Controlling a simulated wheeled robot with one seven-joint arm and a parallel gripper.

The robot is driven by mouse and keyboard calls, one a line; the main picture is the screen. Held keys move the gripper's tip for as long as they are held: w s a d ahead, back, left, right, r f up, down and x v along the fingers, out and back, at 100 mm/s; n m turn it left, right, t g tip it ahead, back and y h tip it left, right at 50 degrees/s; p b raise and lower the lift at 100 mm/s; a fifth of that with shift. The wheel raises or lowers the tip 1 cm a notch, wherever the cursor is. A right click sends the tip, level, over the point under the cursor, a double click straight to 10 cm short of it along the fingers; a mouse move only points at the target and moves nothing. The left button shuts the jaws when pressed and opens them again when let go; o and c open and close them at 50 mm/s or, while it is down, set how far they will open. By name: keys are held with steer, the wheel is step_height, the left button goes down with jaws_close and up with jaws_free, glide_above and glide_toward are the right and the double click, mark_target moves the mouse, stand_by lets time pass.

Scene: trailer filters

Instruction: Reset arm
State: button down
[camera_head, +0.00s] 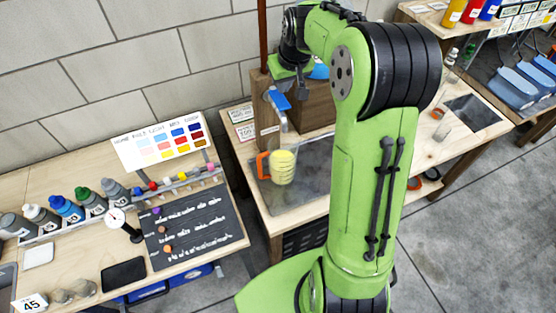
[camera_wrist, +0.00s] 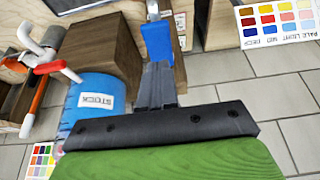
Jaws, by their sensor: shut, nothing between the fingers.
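My gripper (camera_head: 303,90) is at the top of the head view, beside the wooden dispenser box, below the bend of my green arm. In the wrist view its grey fingers (camera_wrist: 157,88) are together and empty. A blue tap lever (camera_head: 281,98) on the dispenser is close to the gripper. The lever also shows beyond the fingertips in the wrist view (camera_wrist: 157,42); whether they touch it I cannot tell. A clear jug (camera_head: 282,168) with yellow contents and an orange handle stands below the tap. My arm hides part of the bench.
The wooden dispenser box (camera_head: 312,108) stands on the middle bench, against the wall side. A blue cylinder labelled STOCK (camera_wrist: 97,98) is beside the gripper in the wrist view. The left bench holds paint bottles (camera_head: 67,207), a dial gauge (camera_head: 118,217) and a colour chart (camera_head: 160,142).

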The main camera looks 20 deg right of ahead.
step_height(320, 180, up, 3)
steer(key=shift+r+p, duration=0.1)
steer(key=shift+p, duration=0.75)
steer(key=s+a+r+b, duration=0.2)
steer(key=s+a, duration=0.2)
steer(key=s, duration=0.4)
steer(key=s+a+r+b, duration=0.1)
steer(key=s+a+r, duration=0.15)
steer(key=s, duration=0.45)
steer(key=s+a+f+b, duration=0.1)
steer(key=s+f, duration=0.1)
steer(key=s, duration=0.5)
steer(key=s+a+f+t+b, duration=0.1)
steer(key=s+a+f, duration=0.1)
steer(key=s, duration=0.6)
steer(key=shift+s+a+f, duration=0.25)
steer(key=shift+f, duration=0.5)
steer(key=shift+d, duration=0.15)
